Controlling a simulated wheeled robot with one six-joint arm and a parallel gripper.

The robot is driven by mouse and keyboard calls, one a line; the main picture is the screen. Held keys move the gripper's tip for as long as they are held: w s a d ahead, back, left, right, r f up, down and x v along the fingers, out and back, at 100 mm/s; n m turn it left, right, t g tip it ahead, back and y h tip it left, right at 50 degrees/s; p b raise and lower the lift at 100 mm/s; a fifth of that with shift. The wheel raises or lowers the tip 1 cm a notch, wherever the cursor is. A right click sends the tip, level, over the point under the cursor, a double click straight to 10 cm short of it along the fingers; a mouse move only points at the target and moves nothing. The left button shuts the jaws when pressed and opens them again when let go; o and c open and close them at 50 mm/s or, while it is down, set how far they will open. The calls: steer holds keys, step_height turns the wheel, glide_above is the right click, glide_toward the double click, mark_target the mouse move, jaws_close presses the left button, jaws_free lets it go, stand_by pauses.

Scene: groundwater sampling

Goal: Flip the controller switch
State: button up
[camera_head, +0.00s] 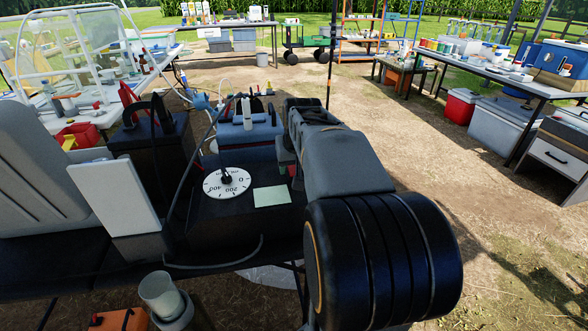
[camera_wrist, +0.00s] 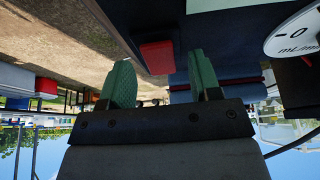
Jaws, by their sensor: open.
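The controller is a black box (camera_head: 213,222) on the dark table in the head view, with a white round dial (camera_head: 227,183) and a pale green label (camera_head: 271,196) on top. The dial's edge also shows at the upper right of the wrist view (camera_wrist: 297,38). A red block-like part (camera_wrist: 157,57), which looks like the switch, sits on a dark edge in the wrist view. My gripper (camera_wrist: 160,82) is open, its green fingers either side of this red part in the picture. I cannot tell whether they touch it. My arm hides the controller's right side in the head view.
A black battery-like box (camera_head: 150,150) and a blue-grey case (camera_head: 248,130) stand close around the controller. A cable loops along its front. A grey cup (camera_head: 160,292) is near the front edge. Open ground lies to the right, before another table (camera_head: 480,72).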

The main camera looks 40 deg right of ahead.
steer(key=shift+w+f, duration=0.1)
steer(key=shift+f, duration=0.25)
steer(key=c, duration=0.9)
steer(key=r+g+p, duration=0.1)
steer(key=p, duration=0.3)
steer(key=shift+w+d+y, duration=0.1)
steer(key=shift+w+y, duration=0.05)
steer(key=shift+y, duration=0.15)
steer(key=g+p, duration=0.1)
steer(key=p, duration=0.2)
steer(key=g+y+p, duration=0.1)
steer(key=p, duration=0.2)
steer(key=shift+w+d, duration=0.15)
steer(key=shift+w, duration=0.1)
steer(key=shift+w+f+g+p, duration=0.1)
steer(key=shift+f+g+p, duration=0.25)
steer(key=shift+g+p, duration=0.25)
steer(key=o, duration=0.9)
